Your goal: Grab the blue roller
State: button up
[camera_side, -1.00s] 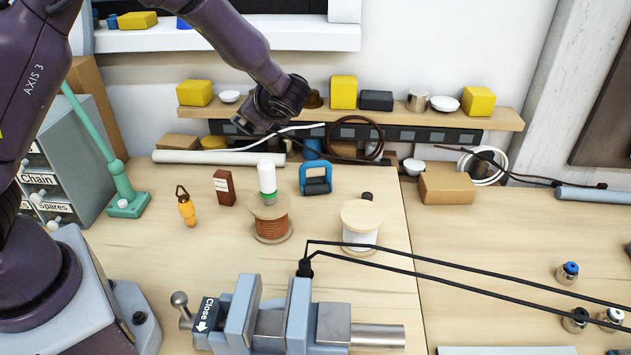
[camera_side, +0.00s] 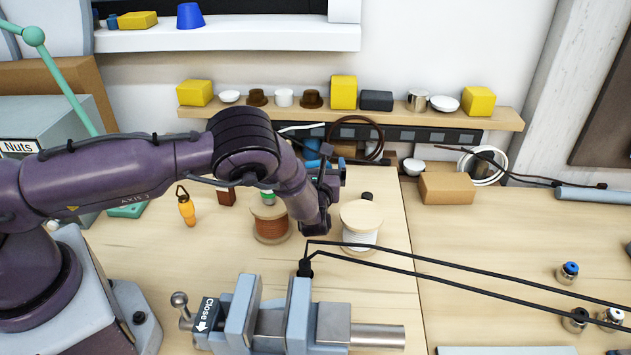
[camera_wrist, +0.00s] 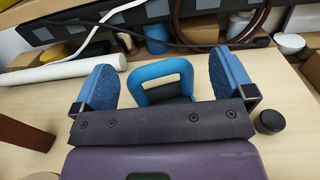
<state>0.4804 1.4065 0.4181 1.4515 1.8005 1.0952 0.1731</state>
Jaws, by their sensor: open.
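The blue roller (camera_wrist: 163,69) shows in the wrist view as a rounded blue loop handle with a dark part inside it. It stands on the bench between my gripper's two blue-padded fingers (camera_wrist: 162,60). The fingers are spread wide, with a gap on both sides of the handle. The lower part of the roller is hidden behind my gripper's dark body. In the side view my gripper (camera_side: 325,185) hangs low over the bench, and my arm hides most of the roller there.
A copper wire spool (camera_side: 270,228) and a white spool (camera_side: 361,222) stand close by my gripper. A grey vise (camera_side: 270,315) and black cord (camera_side: 480,283) are nearer the front. An orange bottle (camera_side: 187,207) stands left. A shelf (camera_side: 440,118) runs behind.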

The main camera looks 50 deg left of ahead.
notch_tip(320, 180, down, 2)
jog(key=shift+f, duration=0.1)
jog(key=shift+x, duration=1.1)
jog(key=shift+w+a+f, duration=0.15)
jog(key=shift+w+a, duration=0.1)
jog(key=shift+a, duration=0.1)
jog(key=c, duration=0.8)
